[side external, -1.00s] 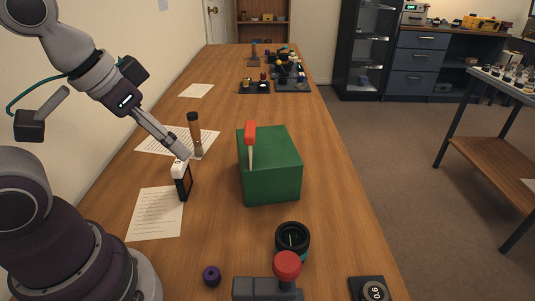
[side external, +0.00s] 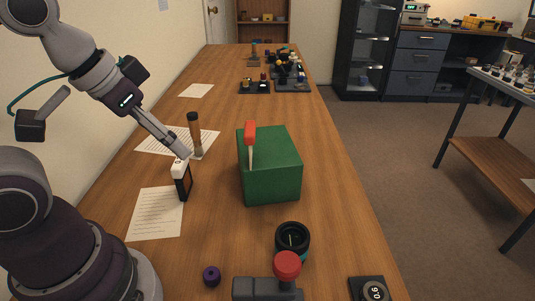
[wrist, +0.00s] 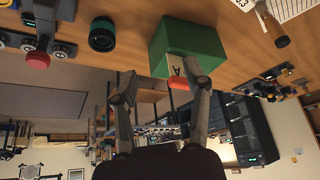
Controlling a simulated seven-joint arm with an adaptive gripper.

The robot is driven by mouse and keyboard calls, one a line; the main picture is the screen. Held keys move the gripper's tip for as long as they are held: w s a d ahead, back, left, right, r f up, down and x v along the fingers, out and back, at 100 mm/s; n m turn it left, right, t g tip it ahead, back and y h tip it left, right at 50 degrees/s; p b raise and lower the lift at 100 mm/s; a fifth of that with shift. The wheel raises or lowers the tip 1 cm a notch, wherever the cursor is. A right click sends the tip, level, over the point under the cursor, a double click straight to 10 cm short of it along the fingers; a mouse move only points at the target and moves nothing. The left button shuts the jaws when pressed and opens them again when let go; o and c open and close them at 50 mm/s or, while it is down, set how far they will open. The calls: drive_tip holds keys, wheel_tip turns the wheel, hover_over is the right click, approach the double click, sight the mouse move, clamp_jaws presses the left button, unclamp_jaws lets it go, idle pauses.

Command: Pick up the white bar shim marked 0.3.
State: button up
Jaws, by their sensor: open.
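A small white piece (side external: 181,168) sits on top of an upright black block (side external: 184,185) on the table, in the side view. No marking is readable on it there. In the wrist view a white piece with a mark like 0.3 (wrist: 240,4) is cut off by the top edge; it may be the same thing. My gripper (side external: 185,154) is just above the white piece in the side view; I cannot tell whether it touches. In the wrist view its two fingers (wrist: 160,70) are spread, with nothing held between them.
A green box (side external: 270,170) with a red-handled tool (side external: 249,140) stands right of my gripper. A brown-handled tool (side external: 195,130) stands close behind it. Printed sheets (side external: 152,215) lie nearby. A black lens ring (side external: 292,237), purple knob (side external: 211,275) and 0.6 disc (side external: 374,291) are in front.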

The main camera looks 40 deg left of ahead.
sight(176, 164)
drive_tip(key=w+a+f+n+y, duration=0.1)
drive_tip(key=a+f+n, duration=0.2)
drive_tip(key=a, duration=0.1)
drive_tip(key=w+a+f+n+g+y, duration=0.1)
drive_tip(key=a+f+n, duration=0.2)
drive_tip(key=w+a+f+n+g+y, duration=0.1)
drive_tip(key=w+a+f+n, duration=0.1)
drive_tip(key=a+f, duration=0.1)
drive_tip(key=shift+a+f+n, duration=0.4)
drive_tip(key=shift+a, duration=0.45)
drive_tip(key=x, duration=0.4)
drive_tip(key=shift+a+f, duration=0.15)
drive_tip(key=shift+f, duration=0.2)
drive_tip(key=shift+x, duration=2.8)
drive_tip(key=shift+w, duration=0.1)
clamp_jaws()
